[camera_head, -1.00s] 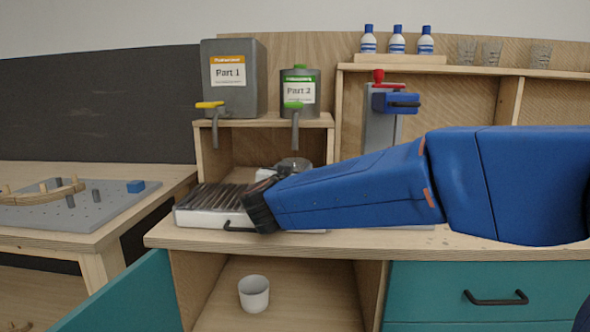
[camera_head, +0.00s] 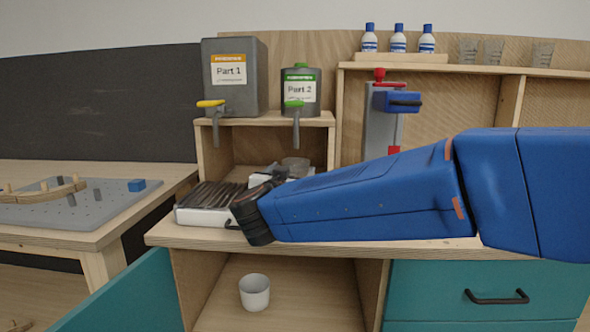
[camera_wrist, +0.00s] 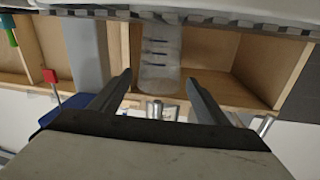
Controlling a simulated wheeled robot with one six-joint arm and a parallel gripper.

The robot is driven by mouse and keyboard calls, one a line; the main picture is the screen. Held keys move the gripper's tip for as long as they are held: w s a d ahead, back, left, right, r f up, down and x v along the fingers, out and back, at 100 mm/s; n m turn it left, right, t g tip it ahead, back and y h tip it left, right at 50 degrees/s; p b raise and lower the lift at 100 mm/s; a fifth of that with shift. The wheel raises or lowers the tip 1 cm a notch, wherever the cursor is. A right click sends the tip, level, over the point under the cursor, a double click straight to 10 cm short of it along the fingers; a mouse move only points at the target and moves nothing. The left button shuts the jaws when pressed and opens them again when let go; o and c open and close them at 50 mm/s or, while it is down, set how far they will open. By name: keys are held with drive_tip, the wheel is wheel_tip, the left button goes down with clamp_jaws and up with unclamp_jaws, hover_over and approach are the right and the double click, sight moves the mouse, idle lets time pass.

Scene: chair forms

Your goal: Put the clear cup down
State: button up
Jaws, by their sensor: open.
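The clear cup (camera_wrist: 160,62), marked with blue lines, is beyond and between my gripper's fingertips (camera_wrist: 158,80) in the upside-down wrist view. Clear space shows on both sides of it, and neither finger touches it. Its base end meets a pale surface with a checkered edge at the top of that view. In the head view the cup (camera_head: 297,165) shows on the bench just behind my gripper (camera_head: 272,177), partly hidden. My gripper is open and empty.
A white box with a dark ribbed top (camera_head: 207,197) is left of my gripper on the bench (camera_head: 340,247). The Part 1 (camera_head: 230,90) and Part 2 (camera_head: 302,95) dispensers stand on a shelf behind. A blue-and-red device (camera_head: 396,103) stands right. A white bucket (camera_head: 254,292) sits below.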

drive_tip(key=s+a, duration=0.1)
drive_tip(key=s, duration=0.6)
drive_tip(key=shift+s, duration=0.15)
drive_tip(key=shift+a, duration=0.1)
